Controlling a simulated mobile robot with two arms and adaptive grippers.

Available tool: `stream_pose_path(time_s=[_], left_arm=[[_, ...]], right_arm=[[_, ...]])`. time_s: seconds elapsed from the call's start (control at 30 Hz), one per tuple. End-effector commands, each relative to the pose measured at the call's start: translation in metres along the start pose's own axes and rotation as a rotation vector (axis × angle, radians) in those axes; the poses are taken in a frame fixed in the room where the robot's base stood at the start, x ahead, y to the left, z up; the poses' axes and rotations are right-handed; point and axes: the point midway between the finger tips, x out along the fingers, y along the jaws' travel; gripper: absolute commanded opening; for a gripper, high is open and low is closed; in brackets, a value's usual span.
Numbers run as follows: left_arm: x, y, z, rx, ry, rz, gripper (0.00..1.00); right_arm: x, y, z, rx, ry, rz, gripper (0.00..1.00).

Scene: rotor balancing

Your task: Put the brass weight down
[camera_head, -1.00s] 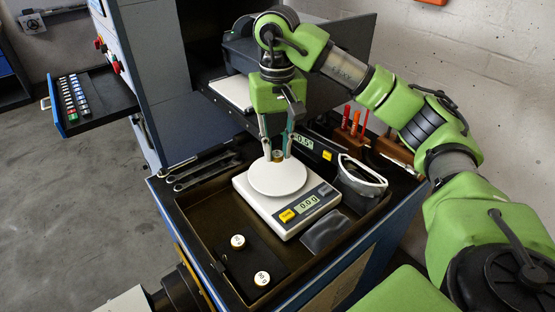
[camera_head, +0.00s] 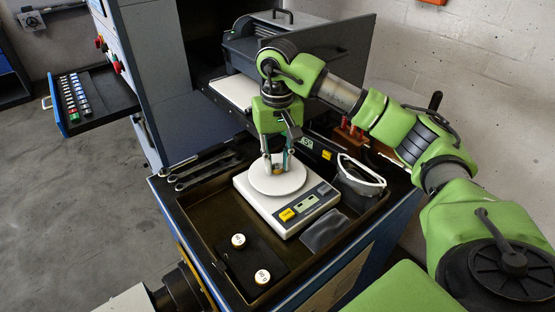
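The small brass weight (camera_head: 278,170) is between the fingertips of my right gripper (camera_head: 276,168). The gripper points down over the round white pan (camera_head: 277,186) of the scale and appears shut on the weight. The weight is at the back part of the pan, at or just above its surface; I cannot tell if it touches. The scale (camera_head: 276,213) has a yellow button and a small display, whose reading is too small to tell. My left gripper is not in view.
Two white-topped brass weights (camera_head: 238,240) (camera_head: 262,276) stand on a dark mat in the tray (camera_head: 199,236). Wrenches (camera_head: 200,168) lie at the back left. Red-handled tools (camera_head: 350,130) stand behind. The front of the pan is clear.

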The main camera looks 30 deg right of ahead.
Motion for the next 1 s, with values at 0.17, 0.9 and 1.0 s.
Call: stream_pose_path(time_s=[0.17,0.9,1.0], left_arm=[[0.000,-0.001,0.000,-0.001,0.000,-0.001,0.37],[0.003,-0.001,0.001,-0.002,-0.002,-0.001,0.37],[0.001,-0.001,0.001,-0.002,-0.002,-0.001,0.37]], right_arm=[[-0.001,0.000,0.000,0.000,0.000,0.000,0.37],[-0.081,0.001,-0.001,0.002,0.005,0.000,0.37],[-0.096,0.000,-0.001,0.001,0.005,0.000,0.37]])
